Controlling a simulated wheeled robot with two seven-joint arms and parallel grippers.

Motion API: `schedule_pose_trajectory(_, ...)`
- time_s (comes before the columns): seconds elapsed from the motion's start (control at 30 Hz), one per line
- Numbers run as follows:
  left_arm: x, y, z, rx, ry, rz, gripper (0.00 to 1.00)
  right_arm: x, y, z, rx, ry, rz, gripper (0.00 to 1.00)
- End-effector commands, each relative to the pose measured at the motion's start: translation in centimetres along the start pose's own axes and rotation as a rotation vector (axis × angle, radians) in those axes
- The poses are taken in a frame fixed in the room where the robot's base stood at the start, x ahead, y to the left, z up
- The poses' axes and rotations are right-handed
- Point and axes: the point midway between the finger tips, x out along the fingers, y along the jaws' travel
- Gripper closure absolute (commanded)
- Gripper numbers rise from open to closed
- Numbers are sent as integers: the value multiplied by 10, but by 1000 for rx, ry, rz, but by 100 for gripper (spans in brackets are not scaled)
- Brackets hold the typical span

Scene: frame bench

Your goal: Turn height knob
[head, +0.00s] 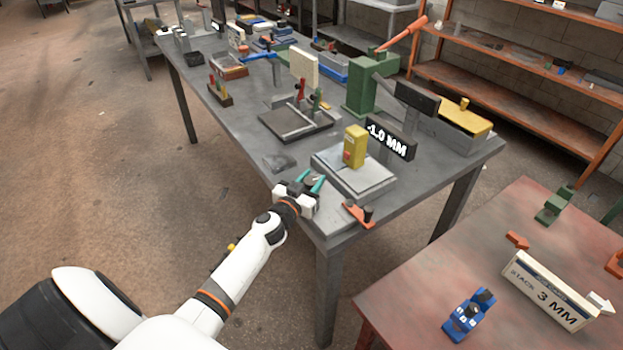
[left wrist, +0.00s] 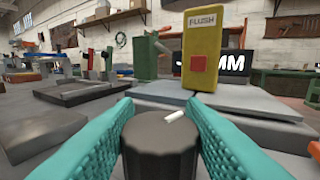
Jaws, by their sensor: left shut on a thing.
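The height knob (left wrist: 160,148) is a dark ribbed cylinder with a white mark on its top, pointing toward the upper right in the left wrist view. My left gripper (head: 314,184) is at the near edge of the grey bench; in the left wrist view its teal fingers (left wrist: 160,130) are shut on the knob's two sides. In the head view the knob is mostly hidden by the gripper. Beyond it, a yellow block (head: 355,147) marked FLUSH with a red square stands on a grey plate (head: 372,187). A black display (head: 391,139) reads -1.0 MM. My right gripper is out of view.
A green press (head: 362,92) with an orange lever stands farther back. A reddish table (head: 430,285) at the right bears a "STACK 3 MM" sign (head: 548,290) and a blue device (head: 468,315).

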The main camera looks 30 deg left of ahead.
Motion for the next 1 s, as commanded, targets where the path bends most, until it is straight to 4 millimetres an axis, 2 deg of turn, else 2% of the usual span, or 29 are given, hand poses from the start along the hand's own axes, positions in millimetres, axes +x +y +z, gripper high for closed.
schedule_pose_trajectory(0.23, 0, 3, 1, 7, 3, -235, 86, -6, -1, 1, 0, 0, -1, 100)
schedule_pose_trajectory(0.47, 1, 4, -2, 8, 2, -452, 86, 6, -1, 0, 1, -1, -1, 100)
schedule_pose_trajectory(1.0, 1, 2, -6, 5, 0, -907, 86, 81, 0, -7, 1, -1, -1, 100)
